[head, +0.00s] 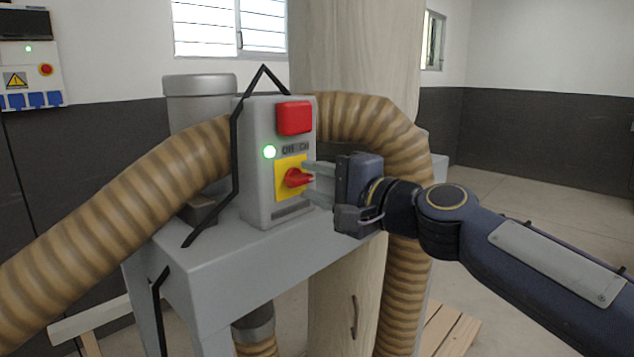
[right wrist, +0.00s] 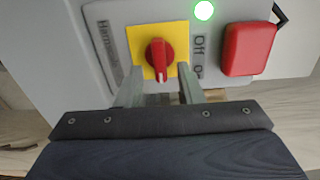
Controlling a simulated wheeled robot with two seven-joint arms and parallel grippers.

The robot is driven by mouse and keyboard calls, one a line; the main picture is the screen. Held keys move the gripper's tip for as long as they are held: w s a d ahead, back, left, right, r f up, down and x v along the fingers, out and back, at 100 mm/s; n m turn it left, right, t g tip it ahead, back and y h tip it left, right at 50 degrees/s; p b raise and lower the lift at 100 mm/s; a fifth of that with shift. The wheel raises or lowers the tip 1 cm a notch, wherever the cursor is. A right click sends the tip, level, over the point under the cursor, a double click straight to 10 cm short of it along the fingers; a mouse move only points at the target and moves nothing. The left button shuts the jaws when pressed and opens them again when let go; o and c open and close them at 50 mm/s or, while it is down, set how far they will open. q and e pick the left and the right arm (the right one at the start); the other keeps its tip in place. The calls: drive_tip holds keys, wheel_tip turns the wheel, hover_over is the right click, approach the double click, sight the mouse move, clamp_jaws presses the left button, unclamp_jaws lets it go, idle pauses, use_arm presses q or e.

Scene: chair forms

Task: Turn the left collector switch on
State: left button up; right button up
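The collector's grey switch box (head: 262,204) stands on a grey frame in the middle of the head view. A red rotary knob (head: 296,178) sits on a yellow plate (head: 284,163) on its front. Its handle points to the right in the head view; the knob also shows in the right wrist view (right wrist: 160,54). A small green light (head: 269,152) above it is lit. My right gripper (head: 307,181) is open, with one finger on each side of the knob. In the right wrist view the fingers (right wrist: 160,76) look apart from it. My left gripper is out of view.
A large red button (head: 294,118) is above the knob. Ribbed brown hoses (head: 130,200) curve on both sides of the box. A black bent rod (head: 236,150) runs along its left side. A wall panel (head: 30,65) is at the far left. Floor at the right is clear.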

drive_tip(key=b+v, duration=0.2)
drive_tip(key=v, duration=0.5)
drive_tip(key=shift+s+d, duration=0.3)
drive_tip(key=shift+s, duration=0.05)
drive_tip(key=s+d+f+n+g+h, duration=0.2)
drive_tip(key=s+f, duration=0.5)
drive_tip(key=f, duration=0.5)
drive_tip(key=s+d+f+n+g+h, duration=0.2)
drive_tip(key=s+d+f, duration=0.5)
drive_tip(key=f, duration=0.5)
drive_tip(key=s+d+f+n+g+h, duration=0.3)
drive_tip(key=s+f, duration=0.6)
drive_tip(key=f, duration=0.3)
drive_tip(key=shift+d+h, duration=0.9)
drive_tip(key=shift+h, duration=0.1)
